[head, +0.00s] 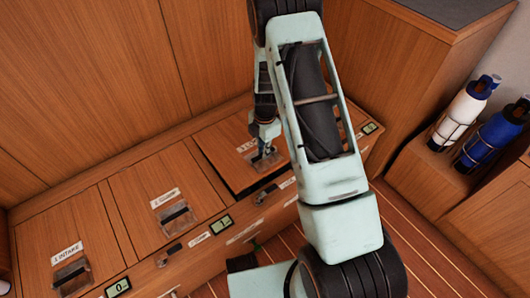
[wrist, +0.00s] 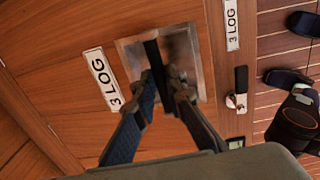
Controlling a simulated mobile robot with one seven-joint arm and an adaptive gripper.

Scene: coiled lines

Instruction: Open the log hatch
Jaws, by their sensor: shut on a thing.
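The log hatch (head: 215,150) is the wooden lid at the right end of the bench. Its "3 LOG" label (wrist: 102,80) shows in the wrist view, beside a recessed metal plate (wrist: 203,62) with a dark handle bar (wrist: 152,50). In the head view a dark edge shows along the lid's front and left side, so it looks slightly raised. My gripper (wrist: 166,77) is shut on the handle bar. In the head view my gripper (head: 264,153) is over the lid, and my arm hides its right part.
The intake hatch (head: 60,245) and a middle hatch (head: 150,190) lie flat to the left. A latch (wrist: 239,90) is on the front strip by the log hatch. A white bottle (head: 458,115) and a blue bottle (head: 490,135) stand in racks at right. Wood panels rise behind.

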